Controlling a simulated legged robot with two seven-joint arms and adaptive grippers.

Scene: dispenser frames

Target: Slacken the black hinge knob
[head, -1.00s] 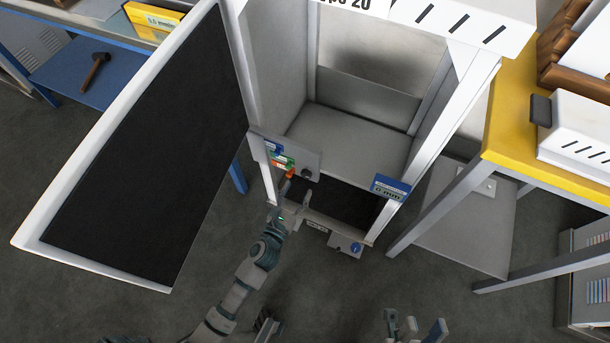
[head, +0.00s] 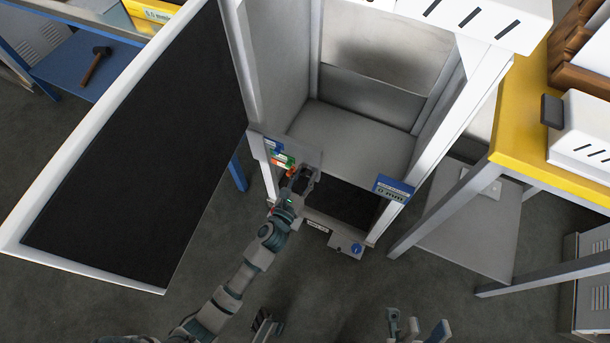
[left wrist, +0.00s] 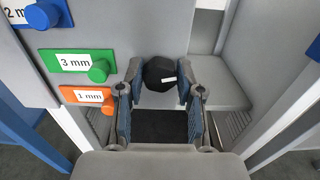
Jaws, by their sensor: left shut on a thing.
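The black hinge knob (left wrist: 159,74) shows in the left wrist view, round and dark with a small white mark. It sits at the grey plate beside the cabinet opening. My left gripper (left wrist: 157,96) has a finger on each side of it and is shut on it. In the head view my left gripper (head: 302,178) covers the knob. My right gripper (head: 417,325) is low in the head view, partly cut off by the bottom edge. Its fingers stand apart, with nothing seen between them, far from the knob.
Blue, green (left wrist: 98,71) and orange (left wrist: 106,102) knobs with labels sit close left of my left gripper. The large dark-faced door (head: 130,150) stands open at left. A yellow-topped table (head: 540,150) is at right. Bare floor lies in front.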

